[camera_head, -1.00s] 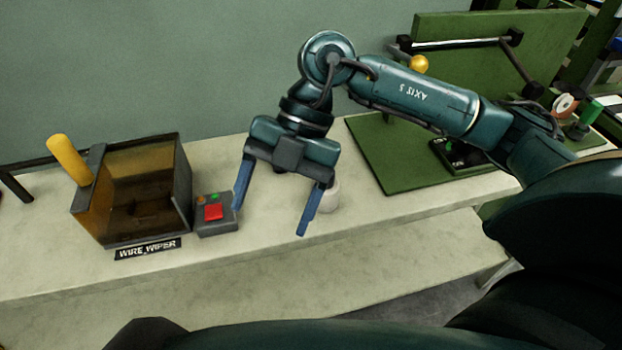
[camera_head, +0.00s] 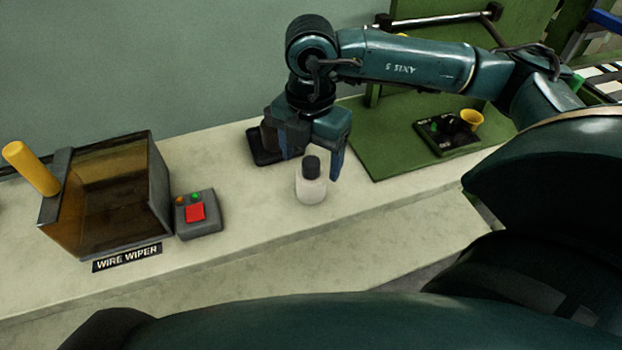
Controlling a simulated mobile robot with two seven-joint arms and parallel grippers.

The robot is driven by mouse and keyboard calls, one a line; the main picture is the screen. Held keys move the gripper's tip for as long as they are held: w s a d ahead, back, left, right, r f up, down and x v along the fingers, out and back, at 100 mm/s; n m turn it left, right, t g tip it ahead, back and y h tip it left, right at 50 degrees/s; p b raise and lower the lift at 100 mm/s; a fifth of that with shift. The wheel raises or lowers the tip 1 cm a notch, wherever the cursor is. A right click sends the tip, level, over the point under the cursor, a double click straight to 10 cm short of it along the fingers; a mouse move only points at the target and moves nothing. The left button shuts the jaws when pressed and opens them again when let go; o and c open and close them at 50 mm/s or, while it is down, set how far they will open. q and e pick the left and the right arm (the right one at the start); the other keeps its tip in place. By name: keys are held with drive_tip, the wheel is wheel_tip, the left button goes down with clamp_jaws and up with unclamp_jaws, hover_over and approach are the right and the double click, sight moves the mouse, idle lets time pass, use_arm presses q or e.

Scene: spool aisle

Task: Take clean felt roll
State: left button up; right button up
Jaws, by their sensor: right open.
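My right gripper (camera_head: 314,155) is open and points down over the bench, its blue fingers apart. A dark grey-brown upright piece (camera_head: 268,137) stands in a small black tray (camera_head: 266,158) just left of and behind the gripper; the gripper hides part of it. I cannot tell for sure whether it is the clean felt roll. A white bottle with a black cap (camera_head: 311,186) stands upright in front of the gripper, apparently not held. My left gripper is not in view.
The wire wiper box (camera_head: 112,200), with a yellow handle (camera_head: 31,168), stands at the left. Beside it is a control box with a red button (camera_head: 195,212). A green base plate (camera_head: 390,160) carries a black block (camera_head: 447,134) and a yellow cone (camera_head: 472,119). The bench front is clear.

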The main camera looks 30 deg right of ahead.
sight(311, 176)
wheel_tip(311, 176, down, 5)
drive_tip(key=shift+s+a+r, duration=0.1)
drive_tip(key=shift+s, duration=0.05)
drive_tip(key=shift+c, duration=0.5)
drive_tip(key=c, duration=1)
